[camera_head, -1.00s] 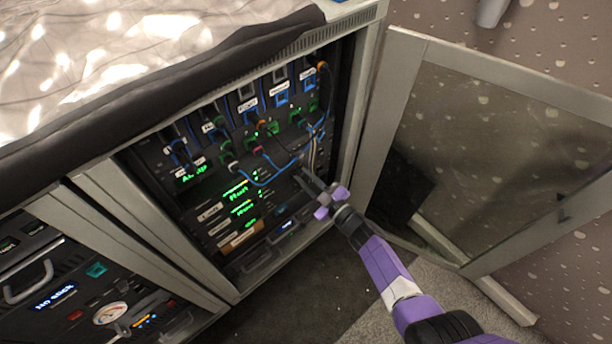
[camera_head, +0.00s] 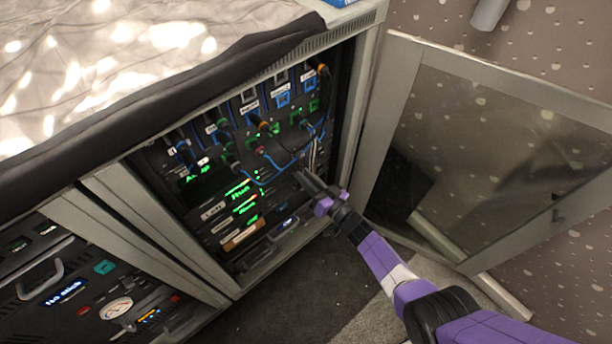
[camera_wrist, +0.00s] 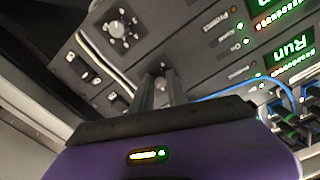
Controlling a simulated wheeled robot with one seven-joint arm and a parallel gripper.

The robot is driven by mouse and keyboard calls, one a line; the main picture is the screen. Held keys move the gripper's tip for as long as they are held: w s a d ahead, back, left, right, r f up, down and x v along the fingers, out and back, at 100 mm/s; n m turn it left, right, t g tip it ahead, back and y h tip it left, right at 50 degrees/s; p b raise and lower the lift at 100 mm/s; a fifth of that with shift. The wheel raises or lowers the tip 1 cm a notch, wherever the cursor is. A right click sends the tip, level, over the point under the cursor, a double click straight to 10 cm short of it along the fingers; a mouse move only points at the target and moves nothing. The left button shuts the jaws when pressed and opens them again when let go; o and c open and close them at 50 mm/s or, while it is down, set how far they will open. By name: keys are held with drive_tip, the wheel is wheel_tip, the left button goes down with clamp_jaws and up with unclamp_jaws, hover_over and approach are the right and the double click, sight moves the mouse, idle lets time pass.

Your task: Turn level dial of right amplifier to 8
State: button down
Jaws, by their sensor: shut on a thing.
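My gripper (camera_head: 303,176) reaches into the open rack, with its fingertips at the right part of the equipment front. I cannot tell which amplifier each dial belongs to.
Blue cables (camera_head: 262,182) hang close above my gripper. Green "Run" displays (camera_wrist: 292,50) are at the right in the wrist view. The rack's glass door (camera_head: 480,150) stands open to the right of my arm. Carpet (camera_head: 300,285) lies in front.

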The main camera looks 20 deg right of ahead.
drive_tip(key=shift+m, duration=1.1)
drive_tip(key=shift+f, duration=0.1)
drive_tip(key=c, duration=1.3)
unclamp_jaws()
drive_tip(key=p+v, duration=0.3)
drive_tip(key=v, duration=0.4)
drive_tip(key=shift+s, duration=0.35)
drive_tip(key=shift+d, duration=0.1)
